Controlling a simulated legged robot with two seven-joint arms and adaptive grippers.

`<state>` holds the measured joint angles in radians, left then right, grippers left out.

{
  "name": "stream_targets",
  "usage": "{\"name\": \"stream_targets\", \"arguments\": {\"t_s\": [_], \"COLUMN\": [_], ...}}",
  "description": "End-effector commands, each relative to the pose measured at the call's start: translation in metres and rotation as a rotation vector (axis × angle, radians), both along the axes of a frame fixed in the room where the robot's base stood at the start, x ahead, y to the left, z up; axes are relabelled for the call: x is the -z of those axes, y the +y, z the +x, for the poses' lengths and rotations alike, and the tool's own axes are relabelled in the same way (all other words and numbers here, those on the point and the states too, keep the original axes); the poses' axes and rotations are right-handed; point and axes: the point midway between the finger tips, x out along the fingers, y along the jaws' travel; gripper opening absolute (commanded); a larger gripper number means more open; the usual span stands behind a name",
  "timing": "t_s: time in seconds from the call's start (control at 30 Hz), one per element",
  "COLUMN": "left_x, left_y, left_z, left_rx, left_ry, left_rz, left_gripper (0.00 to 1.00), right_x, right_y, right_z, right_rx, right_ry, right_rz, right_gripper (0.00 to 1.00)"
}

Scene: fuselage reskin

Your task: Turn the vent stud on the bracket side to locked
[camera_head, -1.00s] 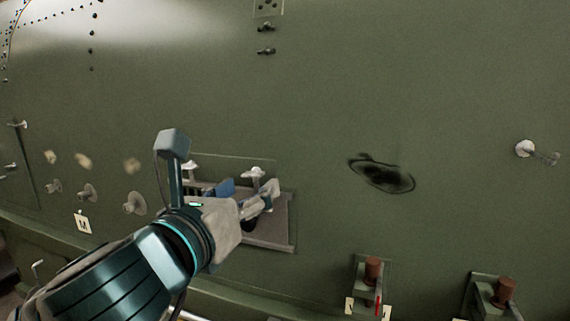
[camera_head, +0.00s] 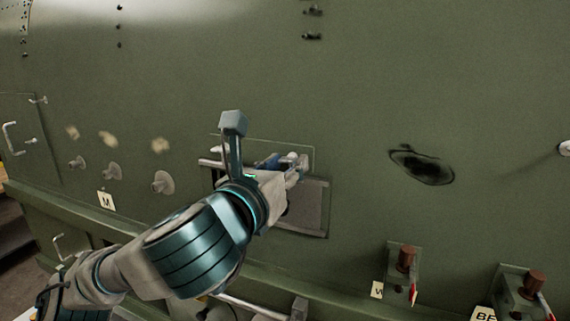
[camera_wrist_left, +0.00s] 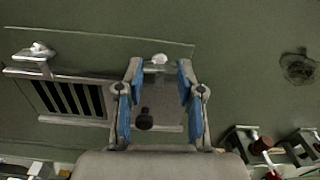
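The vent (camera_head: 311,215) is a panel low on the green fuselage skin. In the left wrist view it has a dark slatted grille (camera_wrist_left: 72,98) with one pale stud (camera_wrist_left: 38,50) at its upper left. Another pale stud (camera_wrist_left: 160,59) sits at the upper right, the side towards the brackets. My left gripper (camera_wrist_left: 159,72) is open, with its blue-padded fingers on either side of this right stud. I cannot tell whether they touch it. In the head view my left gripper (camera_head: 297,166) is at the vent's upper right and partly hides it. My right gripper is not in view.
Two brackets with brown-red caps (camera_head: 406,257) (camera_head: 533,284) stand at the lower right. A dark scorched mark (camera_head: 422,166) is right of the vent. Round pale knobs (camera_head: 163,183) and an M label (camera_head: 106,200) are at the left. A dark knob (camera_wrist_left: 145,118) shows below the right stud.

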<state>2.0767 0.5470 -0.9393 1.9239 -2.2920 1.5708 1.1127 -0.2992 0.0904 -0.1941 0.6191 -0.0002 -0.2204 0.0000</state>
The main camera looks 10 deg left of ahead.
Motion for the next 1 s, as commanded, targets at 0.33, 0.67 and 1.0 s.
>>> {"name": "stream_targets", "arguments": {"t_s": [0.33,0.67,1.0], "left_x": [0.001,-0.003,-0.002], "left_y": [0.002,0.001,0.0], "left_z": [0.004,0.004,0.003], "left_rx": [-0.027,-0.025,-0.024], "left_ry": [-0.011,-0.023,-0.022], "left_rz": [0.059,0.116,0.116], "left_gripper": [0.02,0.03,0.62], "right_x": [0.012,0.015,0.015], "right_y": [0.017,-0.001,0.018], "right_z": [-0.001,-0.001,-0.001], "right_rx": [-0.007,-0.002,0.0], "right_ry": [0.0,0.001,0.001], "right_rz": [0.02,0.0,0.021], "right_gripper": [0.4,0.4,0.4]}}
